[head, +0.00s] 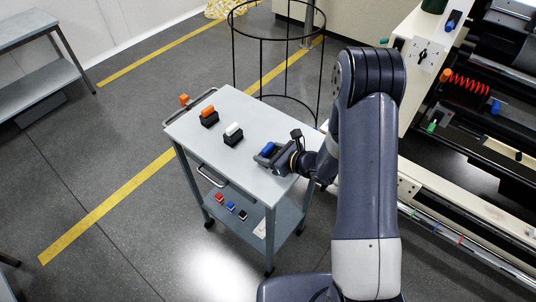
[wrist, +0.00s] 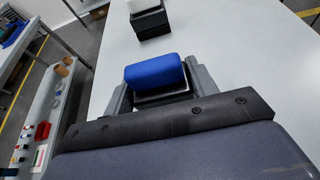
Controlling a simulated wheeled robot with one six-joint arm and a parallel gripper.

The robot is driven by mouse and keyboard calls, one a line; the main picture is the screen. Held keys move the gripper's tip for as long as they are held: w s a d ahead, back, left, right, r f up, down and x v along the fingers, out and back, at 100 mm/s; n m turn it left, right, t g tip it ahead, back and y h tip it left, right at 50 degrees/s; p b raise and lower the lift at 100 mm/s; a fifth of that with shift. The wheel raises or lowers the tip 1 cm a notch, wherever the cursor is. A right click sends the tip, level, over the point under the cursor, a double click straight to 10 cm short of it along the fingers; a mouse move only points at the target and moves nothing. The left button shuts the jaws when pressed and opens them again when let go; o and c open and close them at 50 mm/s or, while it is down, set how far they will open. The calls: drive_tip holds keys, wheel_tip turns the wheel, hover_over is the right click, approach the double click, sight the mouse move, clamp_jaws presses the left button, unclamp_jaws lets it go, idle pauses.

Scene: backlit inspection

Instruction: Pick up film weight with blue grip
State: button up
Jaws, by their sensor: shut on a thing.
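The film weight with the blue grip (head: 268,148) is at the near right part of the cart's top. In the wrist view its blue grip (wrist: 155,72) is a rounded bar above a dark body, which is mostly hidden. My gripper (head: 272,156) is shut on this weight, with one finger on each side of it in the wrist view (wrist: 159,86). I cannot tell whether the weight touches the cart top. A film weight with a white grip (head: 233,134) and one with an orange grip (head: 209,116) stand farther left on the cart.
A black round wire frame (head: 277,40) stands behind. A machine (head: 480,90) is at the right.

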drive_tip(key=c, duration=0.4)
drive_tip(key=shift+r, duration=0.2)
